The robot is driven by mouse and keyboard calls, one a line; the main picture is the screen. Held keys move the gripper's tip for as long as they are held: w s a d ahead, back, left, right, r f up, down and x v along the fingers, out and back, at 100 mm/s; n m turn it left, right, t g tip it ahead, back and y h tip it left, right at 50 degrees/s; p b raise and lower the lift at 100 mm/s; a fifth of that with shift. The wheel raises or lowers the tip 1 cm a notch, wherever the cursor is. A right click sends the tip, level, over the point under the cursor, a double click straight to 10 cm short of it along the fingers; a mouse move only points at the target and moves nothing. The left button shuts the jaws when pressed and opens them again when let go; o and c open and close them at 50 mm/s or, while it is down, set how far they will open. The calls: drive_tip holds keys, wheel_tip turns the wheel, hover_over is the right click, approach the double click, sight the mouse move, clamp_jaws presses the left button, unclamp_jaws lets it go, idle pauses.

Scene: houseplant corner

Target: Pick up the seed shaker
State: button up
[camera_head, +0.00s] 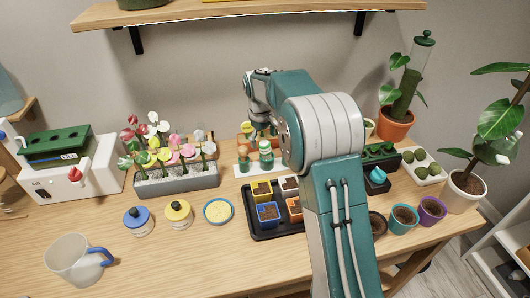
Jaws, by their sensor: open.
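I cannot tell for certain which thing is the seed shaker. A small green-and-white capped container (265,152) stands on a white tray (241,170) at the back middle of the table. Two squat jars, one with a blue top (138,219) and one with a yellow top (179,212), stand at the front left. My gripper (259,125) is open at the far end of my arm, above the back middle of the table. It is small and mostly hidden by my arm, and I see nothing held in it.
A black tray (262,235) of seedling pots stands at centre, partly behind my arm. A blue dish (218,211) of yellow grains lies beside the jars. A flower planter (178,183) is behind them. A clear jug (76,260) stands front left. Bare wood lies in front.

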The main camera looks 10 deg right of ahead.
sight(266, 154)
drive_tip(key=f, duration=0.4)
drive_tip(key=shift+s+d, duration=0.1)
drive_tip(key=shift+d, duration=0.1)
drive_tip(key=c, duration=1.2)
